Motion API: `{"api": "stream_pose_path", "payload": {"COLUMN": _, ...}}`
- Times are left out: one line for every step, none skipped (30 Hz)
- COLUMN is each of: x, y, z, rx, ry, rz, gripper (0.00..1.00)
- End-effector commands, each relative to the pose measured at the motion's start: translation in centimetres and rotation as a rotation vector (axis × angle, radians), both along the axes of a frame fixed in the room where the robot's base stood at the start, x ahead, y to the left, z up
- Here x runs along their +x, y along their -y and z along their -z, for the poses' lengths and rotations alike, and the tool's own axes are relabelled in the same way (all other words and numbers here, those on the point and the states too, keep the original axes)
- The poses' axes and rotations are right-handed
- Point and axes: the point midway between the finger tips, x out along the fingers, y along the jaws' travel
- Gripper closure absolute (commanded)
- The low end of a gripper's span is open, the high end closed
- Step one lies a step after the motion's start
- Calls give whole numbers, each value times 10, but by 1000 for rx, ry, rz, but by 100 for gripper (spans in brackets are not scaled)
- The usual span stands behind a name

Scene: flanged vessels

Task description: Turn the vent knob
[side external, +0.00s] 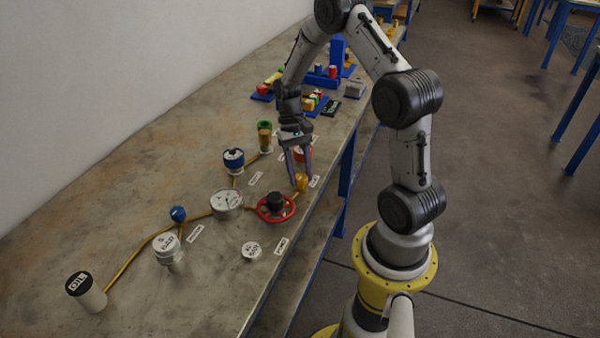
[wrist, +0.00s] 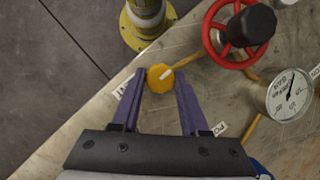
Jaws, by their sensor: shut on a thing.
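The vent knob, taken to be the small yellow-orange knob (wrist: 160,78) with a white pointer mark, sits near the bench edge in the wrist view. It also shows in the side external view (side external: 301,181), low on the bench right of the red wheel. My gripper (side external: 302,176) points down at it, with purple fingers. In the wrist view my gripper (wrist: 159,74) has one finger on either side of the knob, shut on it. The label beside the knob is partly hidden by a finger and cannot be read.
A red handwheel (side external: 276,208) with a black hub and a round gauge (side external: 226,202) stand close by. A blue-topped valve (side external: 233,160), a green-rimmed cup (side external: 265,135) and white-labelled vessels (side external: 168,250) stand along brass pipes. The bench's front edge is near the knob.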

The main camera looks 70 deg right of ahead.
Motion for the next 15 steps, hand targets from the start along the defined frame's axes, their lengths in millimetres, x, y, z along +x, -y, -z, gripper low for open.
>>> {"api": "stream_pose_path", "payload": {"x": 0, "y": 0, "z": -1, "rx": -1, "ry": 2, "rz": 8, "gripper": 100}}
{"api": "stream_pose_path", "payload": {"x": 0, "y": 0, "z": -1, "rx": -1, "ry": 2, "rz": 11, "gripper": 100}}
{"api": "stream_pose_path", "payload": {"x": 0, "y": 0, "z": -1, "rx": -1, "ry": 2, "rz": 13, "gripper": 100}}
{"api": "stream_pose_path", "payload": {"x": 0, "y": 0, "z": -1, "rx": -1, "ry": 2, "rz": 15, "gripper": 100}}
{"api": "stream_pose_path", "payload": {"x": 0, "y": 0, "z": -1, "rx": -1, "ry": 2, "rz": 17, "gripper": 100}}
{"api": "stream_pose_path", "payload": {"x": 0, "y": 0, "z": -1, "rx": -1, "ry": 2, "rz": 17, "gripper": 100}}
{"api": "stream_pose_path", "payload": {"x": 0, "y": 0, "z": -1, "rx": -1, "ry": 2, "rz": 17, "gripper": 100}}
{"api": "stream_pose_path", "payload": {"x": 0, "y": 0, "z": -1, "rx": -1, "ry": 2, "rz": 17, "gripper": 100}}
{"api": "stream_pose_path", "payload": {"x": 0, "y": 0, "z": -1, "rx": -1, "ry": 2, "rz": 17, "gripper": 100}}
{"api": "stream_pose_path", "payload": {"x": 0, "y": 0, "z": -1, "rx": -1, "ry": 2, "rz": 17, "gripper": 100}}
{"api": "stream_pose_path", "payload": {"x": 0, "y": 0, "z": -1, "rx": -1, "ry": 2, "rz": 17, "gripper": 100}}
{"api": "stream_pose_path", "payload": {"x": 0, "y": 0, "z": -1, "rx": -1, "ry": 2, "rz": 17, "gripper": 100}}
{"api": "stream_pose_path", "payload": {"x": 0, "y": 0, "z": -1, "rx": -1, "ry": 2, "rz": 17, "gripper": 100}}
{"api": "stream_pose_path", "payload": {"x": 0, "y": 0, "z": -1, "rx": -1, "ry": 2, "rz": 17, "gripper": 100}}
{"api": "stream_pose_path", "payload": {"x": 0, "y": 0, "z": -1, "rx": -1, "ry": 2, "rz": 17, "gripper": 54}}
